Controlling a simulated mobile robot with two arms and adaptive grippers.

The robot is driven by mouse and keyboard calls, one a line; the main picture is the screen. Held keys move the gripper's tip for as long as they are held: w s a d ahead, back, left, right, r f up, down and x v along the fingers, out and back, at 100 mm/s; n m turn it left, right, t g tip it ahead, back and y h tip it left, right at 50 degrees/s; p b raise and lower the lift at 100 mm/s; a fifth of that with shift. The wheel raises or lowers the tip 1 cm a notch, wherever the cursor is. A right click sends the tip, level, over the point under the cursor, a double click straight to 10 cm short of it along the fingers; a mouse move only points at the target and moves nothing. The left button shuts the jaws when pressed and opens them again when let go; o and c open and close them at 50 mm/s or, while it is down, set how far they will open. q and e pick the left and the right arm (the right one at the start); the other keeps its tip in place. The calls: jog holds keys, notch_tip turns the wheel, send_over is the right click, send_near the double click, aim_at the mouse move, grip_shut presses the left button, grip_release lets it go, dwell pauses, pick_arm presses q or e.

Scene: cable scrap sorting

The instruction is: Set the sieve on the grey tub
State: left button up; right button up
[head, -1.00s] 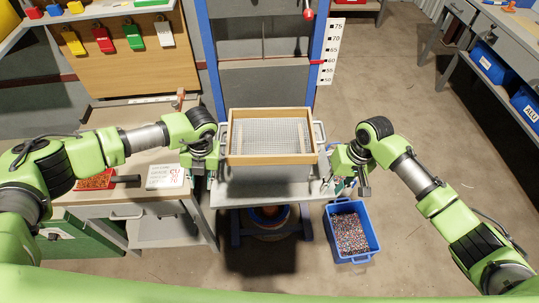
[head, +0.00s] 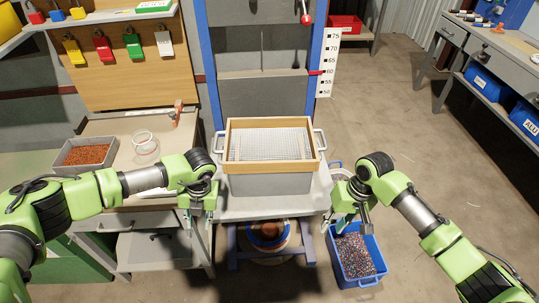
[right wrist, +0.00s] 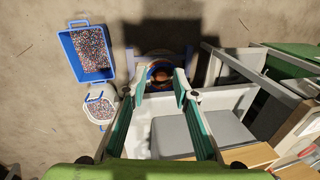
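The sieve (head: 270,124), a wooden frame with wire mesh, rests level on top of the grey tub (head: 270,184), whose front wall shows below it. The tub stands on a pale bench. Pale handles stick out on both sides at the sieve's height. In the right wrist view the tub (right wrist: 216,130) and a wooden corner of the sieve (right wrist: 252,156) show at lower right. My left gripper (head: 199,226) is open and empty, left of and below the handle. My right gripper (head: 342,228) is right of the tub; its fingers (right wrist: 159,84) are spread with nothing between them.
A blue crate of granules (head: 357,256) stands on the floor at right, with a white bucket (right wrist: 100,106) beside it. A grey tray of red granules (head: 84,155) and a clear bowl (head: 146,146) are on the left table. Blue posts (head: 208,70) rise behind the tub.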

notch_tip(320, 180, up, 11)
jog(key=d, duration=0.2)
jog(key=shift+w+r, duration=0.15)
jog(key=shift+r, duration=0.05)
